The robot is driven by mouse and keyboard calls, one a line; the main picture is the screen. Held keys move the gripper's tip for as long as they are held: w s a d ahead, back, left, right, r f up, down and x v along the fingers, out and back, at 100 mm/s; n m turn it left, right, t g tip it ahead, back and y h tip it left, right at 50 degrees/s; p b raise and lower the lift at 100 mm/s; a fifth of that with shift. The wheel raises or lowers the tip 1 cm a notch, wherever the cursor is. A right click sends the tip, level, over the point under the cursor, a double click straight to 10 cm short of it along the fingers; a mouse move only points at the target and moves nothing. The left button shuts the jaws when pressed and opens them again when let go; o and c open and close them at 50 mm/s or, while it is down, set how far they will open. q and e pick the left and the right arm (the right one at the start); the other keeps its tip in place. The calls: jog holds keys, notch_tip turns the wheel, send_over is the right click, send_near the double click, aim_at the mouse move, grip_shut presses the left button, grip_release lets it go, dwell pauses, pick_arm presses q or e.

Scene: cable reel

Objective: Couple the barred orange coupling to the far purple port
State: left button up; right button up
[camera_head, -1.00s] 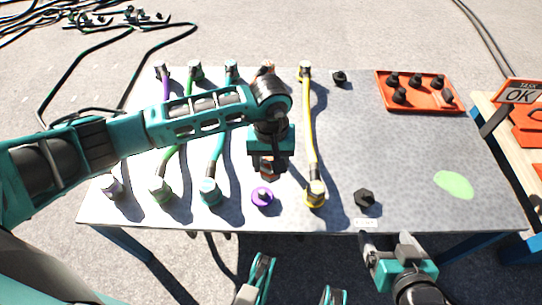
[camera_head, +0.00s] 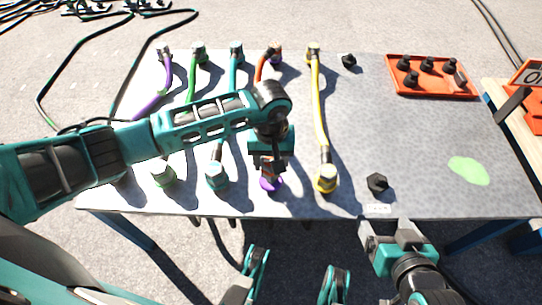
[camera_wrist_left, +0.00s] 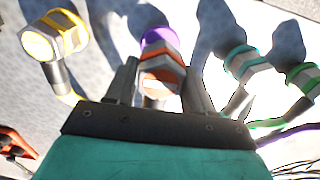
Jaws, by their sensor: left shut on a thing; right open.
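My left gripper (camera_head: 269,164) is shut on the orange coupling (camera_wrist_left: 162,72), a metallic hex piece with an orange band. In the left wrist view the coupling sits between the two fingers (camera_wrist_left: 160,88). The purple port (camera_head: 270,185) is on the near edge of the table, directly under the coupling in the head view. Its purple ring shows just beyond the coupling in the left wrist view (camera_wrist_left: 158,38). Whether the coupling touches or is seated in the port I cannot tell. The orange cable (camera_head: 261,68) runs to the far row. My right gripper (camera_head: 387,230) is open and empty by the front edge.
Beside the purple port are the yellow coupling (camera_head: 327,180) and teal coupling (camera_head: 217,176), with green (camera_head: 163,174) further left. A black hex plug (camera_head: 377,183) stands to the right. An orange tray (camera_head: 434,91) holds black pieces. The right-hand tabletop is mostly clear.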

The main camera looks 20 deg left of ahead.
pick_arm(q)
jog(key=shift+f+b, duration=0.6)
jog(key=shift+f, duration=0.65)
pick_arm(e)
jog(key=shift+w+a+f+y, duration=0.25)
jog(key=shift+a+f+y, duration=0.05)
jog(key=shift+a, duration=0.25)
pick_arm(q)
jog(key=shift+b, duration=0.3)
pick_arm(e)
jog(key=shift+s+d+f, duration=0.1)
jog(key=shift+d+f, duration=0.05)
jog(key=shift+f, duration=0.15)
pick_arm(q)
jog(key=shift+f, duration=0.4)
pick_arm(e)
jog(key=shift+s+f, duration=0.1)
pick_arm(q)
jog(key=o, duration=1)
jog(key=shift+o, duration=1.2)
jog(key=shift+f, duration=0.1)
